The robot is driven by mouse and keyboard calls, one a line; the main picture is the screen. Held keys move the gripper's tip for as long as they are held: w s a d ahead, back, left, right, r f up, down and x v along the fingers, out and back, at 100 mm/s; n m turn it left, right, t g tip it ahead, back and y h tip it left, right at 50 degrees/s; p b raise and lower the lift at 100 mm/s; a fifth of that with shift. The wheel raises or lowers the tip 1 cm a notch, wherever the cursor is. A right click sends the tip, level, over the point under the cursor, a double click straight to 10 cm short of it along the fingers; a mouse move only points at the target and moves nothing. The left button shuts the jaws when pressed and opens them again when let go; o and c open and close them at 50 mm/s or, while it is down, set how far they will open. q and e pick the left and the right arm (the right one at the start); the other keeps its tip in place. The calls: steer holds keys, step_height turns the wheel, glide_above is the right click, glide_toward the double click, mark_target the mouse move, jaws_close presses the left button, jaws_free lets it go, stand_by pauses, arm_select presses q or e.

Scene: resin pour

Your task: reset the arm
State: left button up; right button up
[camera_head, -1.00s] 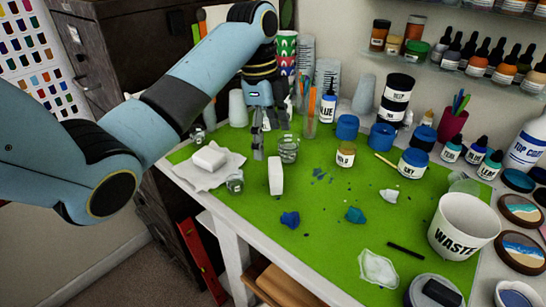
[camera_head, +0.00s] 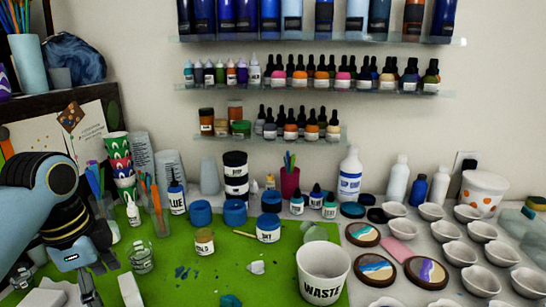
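My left arm comes in at the lower left, and its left gripper (camera_head: 90,291) points down over the left part of the green mat (camera_head: 215,268). The gripper is left of a clear glass cup (camera_head: 141,258) and of a white block (camera_head: 130,291). Its fingertips are near the bottom edge of the picture, and I cannot tell whether they are apart. I see nothing held in it. My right gripper is not in view.
A white WASTE cup (camera_head: 322,276) stands at the mat's right. Blue-lidded jars (camera_head: 269,228), a blue-labelled bottle (camera_head: 349,175) and patterned cups (camera_head: 120,165) stand behind. Several white bowls (camera_head: 479,281) fill the right side. Shelves (camera_head: 310,90) of bottles hang above.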

arm_select(q)
steer(key=s+d+n+t+y, duration=0.25)
steer(key=s+n, duration=0.85)
steer(key=s, duration=1)
step_height(320, 180, down, 36)
steer(key=s+a+g+b, duration=0.1)
steer(key=s+a+b, duration=0.15)
steer(key=b, duration=0.55)
steer(key=s+f+g+h+b, duration=0.1)
steer(key=s+f+b, duration=0.4)
steer(key=s+f, duration=1.2)
step_height(320, 180, down, 3)
steer(key=shift+s+a+n+b, duration=0.2)
steer(key=shift+s+n+b, duration=0.1)
steer(key=shift+b, duration=0.05)
steer(key=shift+g, duration=0.35)
